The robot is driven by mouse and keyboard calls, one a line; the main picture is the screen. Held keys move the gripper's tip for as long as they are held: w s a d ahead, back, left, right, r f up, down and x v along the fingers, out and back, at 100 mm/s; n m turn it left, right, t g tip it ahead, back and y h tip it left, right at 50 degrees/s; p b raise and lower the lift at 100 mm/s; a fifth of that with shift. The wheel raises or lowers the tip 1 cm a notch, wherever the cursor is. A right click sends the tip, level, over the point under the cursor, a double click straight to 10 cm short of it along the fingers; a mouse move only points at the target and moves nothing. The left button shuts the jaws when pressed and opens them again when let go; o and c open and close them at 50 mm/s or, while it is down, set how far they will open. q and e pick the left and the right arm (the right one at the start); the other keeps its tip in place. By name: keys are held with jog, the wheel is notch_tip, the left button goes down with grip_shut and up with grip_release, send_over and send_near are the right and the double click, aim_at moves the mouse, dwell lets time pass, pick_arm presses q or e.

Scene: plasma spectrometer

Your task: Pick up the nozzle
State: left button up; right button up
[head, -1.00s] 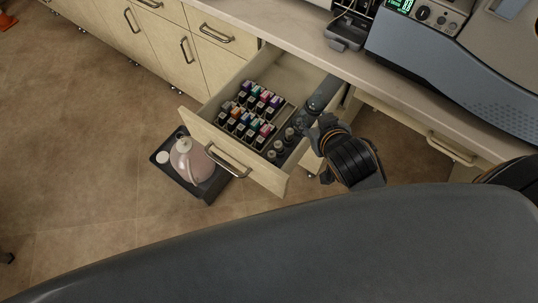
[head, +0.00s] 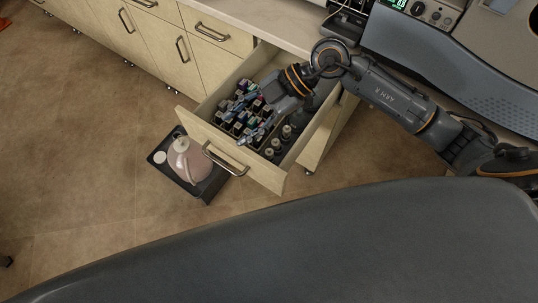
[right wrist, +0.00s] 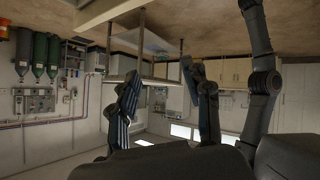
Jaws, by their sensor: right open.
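An open drawer (head: 281,181) holds rows of small dark containers with coloured tops (head: 224,117). Several small grey bottle-like pieces (head: 276,144) stand in its right part. I cannot tell which piece is the nozzle. My right gripper (head: 236,126) is over the drawer's left part, above the coloured rows, and hides some of them. Its fingers are spread and empty; they also show apart in the right wrist view (right wrist: 160,72), which looks out at the room upside down and shows no drawer contents. My left gripper is not in view.
A black tray (head: 207,190) with a pinkish round flask (head: 189,160) is on the floor left of the drawer. A counter (head: 275,26) with an instrument (head: 450,60) runs behind.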

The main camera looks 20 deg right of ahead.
jog(key=w+d+f+m+h, duration=0.15)
jog(key=d+f+h, duration=0.4)
jog(key=d, duration=0.55)
send_over(271, 150)
jog(key=d, duration=0.2)
jog(key=shift+m+h, duration=0.45)
jog(key=f, duration=0.6)
jog(key=shift+w+a+f+p, duration=0.15)
jog(key=shift+w+f+p, duration=0.05)
jog(key=shift+p, duration=0.15)
jog(key=shift+s+p+x, duration=0.1)
jog(key=shift+p+x, duration=0.2)
jog(key=shift+x, duration=1.3)
jog(key=shift+s+p+x, duration=0.15)
jog(key=shift+p+x, duration=0.1)
jog(key=shift+x, duration=1.35)
grip_shut()
